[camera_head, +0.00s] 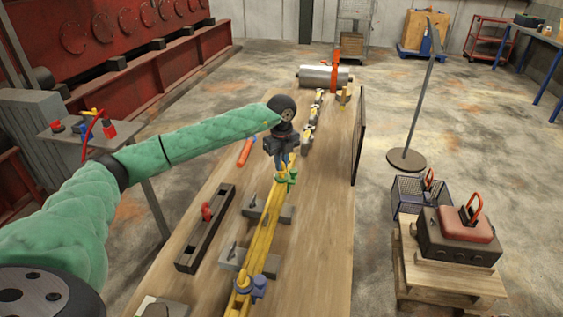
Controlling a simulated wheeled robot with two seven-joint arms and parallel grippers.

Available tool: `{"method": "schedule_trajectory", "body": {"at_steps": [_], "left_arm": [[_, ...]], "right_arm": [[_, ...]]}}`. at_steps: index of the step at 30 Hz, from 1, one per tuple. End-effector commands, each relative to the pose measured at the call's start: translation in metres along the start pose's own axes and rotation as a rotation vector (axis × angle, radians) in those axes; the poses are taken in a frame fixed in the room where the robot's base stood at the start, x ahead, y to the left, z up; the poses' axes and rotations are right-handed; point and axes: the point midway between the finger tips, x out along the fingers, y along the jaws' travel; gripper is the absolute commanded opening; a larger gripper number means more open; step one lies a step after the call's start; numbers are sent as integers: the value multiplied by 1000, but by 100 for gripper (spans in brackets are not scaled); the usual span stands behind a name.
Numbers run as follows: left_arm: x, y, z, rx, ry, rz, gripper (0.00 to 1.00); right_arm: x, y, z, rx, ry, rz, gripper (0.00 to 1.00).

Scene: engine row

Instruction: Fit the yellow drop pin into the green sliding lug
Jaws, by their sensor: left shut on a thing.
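The green sliding lug (288,178) sits on a long yellow beam (261,236) that runs along the bench. My left gripper (282,160) points down just above the green lug, close to it. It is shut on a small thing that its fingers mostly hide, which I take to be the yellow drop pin. Whether the pin touches the lug or is in it cannot be told. My right gripper is not in view.
The wooden bench (325,220) also holds a dark channel with a red part (205,226), an orange-handled tool (245,152), a blue clamp (251,286) on the beam and a metal cylinder (322,76) at the far end.

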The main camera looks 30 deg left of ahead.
Motion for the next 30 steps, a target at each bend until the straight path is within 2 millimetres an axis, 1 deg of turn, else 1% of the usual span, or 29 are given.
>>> {"method": "schedule_trajectory", "body": {"at_steps": [26,27,30], "left_arm": [[18,0,0,0,0,0,0],[17,0,0,0,0,0,20],[17,0,0,0,0,0,38]], "right_arm": [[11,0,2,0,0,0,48],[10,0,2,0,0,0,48],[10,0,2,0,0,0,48]]}}
